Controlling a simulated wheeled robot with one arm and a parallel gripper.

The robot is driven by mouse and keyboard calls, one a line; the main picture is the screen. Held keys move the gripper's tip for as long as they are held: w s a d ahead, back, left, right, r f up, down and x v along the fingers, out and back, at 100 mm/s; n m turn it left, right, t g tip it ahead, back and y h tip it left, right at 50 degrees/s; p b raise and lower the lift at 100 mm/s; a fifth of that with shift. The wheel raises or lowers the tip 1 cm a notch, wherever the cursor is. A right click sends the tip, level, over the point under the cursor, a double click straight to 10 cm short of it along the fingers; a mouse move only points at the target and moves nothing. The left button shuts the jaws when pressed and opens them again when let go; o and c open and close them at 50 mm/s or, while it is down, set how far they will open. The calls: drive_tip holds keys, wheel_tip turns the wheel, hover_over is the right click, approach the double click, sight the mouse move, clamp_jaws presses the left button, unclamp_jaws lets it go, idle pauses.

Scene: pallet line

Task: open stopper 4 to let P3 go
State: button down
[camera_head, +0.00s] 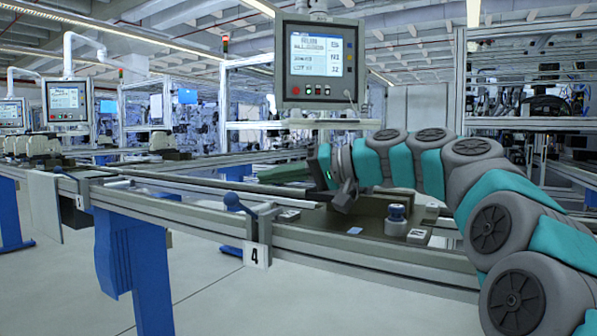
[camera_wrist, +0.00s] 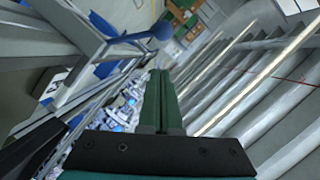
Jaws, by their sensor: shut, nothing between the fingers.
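Stopper 4 is on the near rail, marked by a white plate (camera_head: 257,255) with a black 4. Its lever ends in a blue ball knob (camera_head: 232,201), left of its grey block. The wrist view shows a blue ball on a lever (camera_wrist: 162,29) just past my fingertips, with a gap in the picture. My gripper (camera_head: 344,196) hangs over the line to the right of the stopper; its green fingers (camera_wrist: 160,74) are shut and empty. Below my arm is a dark pallet (camera_head: 366,224) carrying a grey-blue round part (camera_head: 396,220). I cannot read its label as P3.
A screen panel (camera_head: 320,62) stands behind the line. Another station with a numbered plate (camera_head: 80,202) and lever is further left along the rail. More pallets with grey parts (camera_head: 163,142) are on the back left. Floor (camera_head: 210,290) in front of the rail is clear.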

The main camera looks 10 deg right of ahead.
drive_tip(key=shift+s+a+f, duration=0.25)
drive_tip(key=shift+a+f, duration=0.35)
drive_tip(key=shift+a, duration=0.3)
drive_tip(key=shift+s+a+f, duration=0.2)
drive_tip(key=shift+a+f, duration=0.35)
drive_tip(key=shift+a, duration=0.3)
drive_tip(key=shift+f, duration=0.1)
